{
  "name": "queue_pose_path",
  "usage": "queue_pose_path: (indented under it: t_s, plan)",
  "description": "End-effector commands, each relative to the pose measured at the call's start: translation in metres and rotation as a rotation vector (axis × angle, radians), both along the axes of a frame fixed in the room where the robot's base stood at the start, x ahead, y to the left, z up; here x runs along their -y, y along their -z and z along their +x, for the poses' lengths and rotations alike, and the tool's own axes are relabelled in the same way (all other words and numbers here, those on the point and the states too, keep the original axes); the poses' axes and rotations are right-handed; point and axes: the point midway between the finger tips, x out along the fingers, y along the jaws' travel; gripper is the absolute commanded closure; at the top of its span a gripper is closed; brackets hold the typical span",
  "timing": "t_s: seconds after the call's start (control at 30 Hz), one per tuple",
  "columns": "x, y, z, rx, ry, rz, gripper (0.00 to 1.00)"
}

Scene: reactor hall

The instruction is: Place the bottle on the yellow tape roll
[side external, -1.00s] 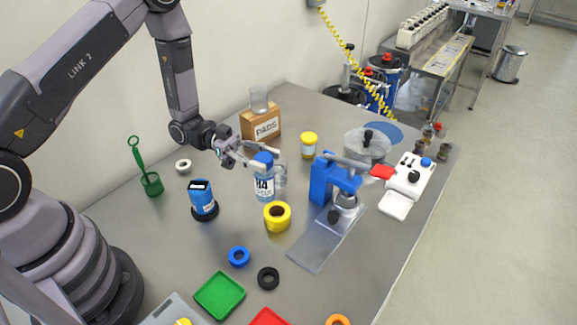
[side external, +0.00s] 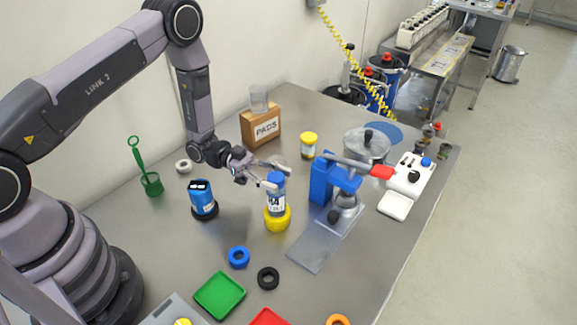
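The bottle (side external: 277,202), with a blue cap and a white label with dark print, is upright directly over the yellow tape roll (side external: 277,222). Its lower end meets the roll's top in the picture; whether it rests there or hangs just above, I cannot tell. The roll lies flat on the grey bench and its hole is hidden by the bottle. My gripper (side external: 275,177) reaches in from the left, with one finger on each side of the bottle's top near the cap. Whether the fingers press on it is not clear.
A blue press (side external: 322,180) with a red-tipped lever stands close on the right. A blue-labelled container (side external: 203,198) stands left of the roll. A blue ring (side external: 239,257) and a black ring (side external: 268,278) lie in front. A PADS box (side external: 262,128) is behind.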

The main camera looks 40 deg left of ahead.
Motion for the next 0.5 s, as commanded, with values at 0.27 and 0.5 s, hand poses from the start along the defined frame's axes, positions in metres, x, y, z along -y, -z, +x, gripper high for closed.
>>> queue_pose_path:
  t_s: [0.27,0.5]
  plan:
    - [0.0000,-0.0003,0.0000,0.000,0.000,0.000,0.39]
    - [-0.0066,-0.0028,0.0000,0.001,-0.002,0.000,0.39]
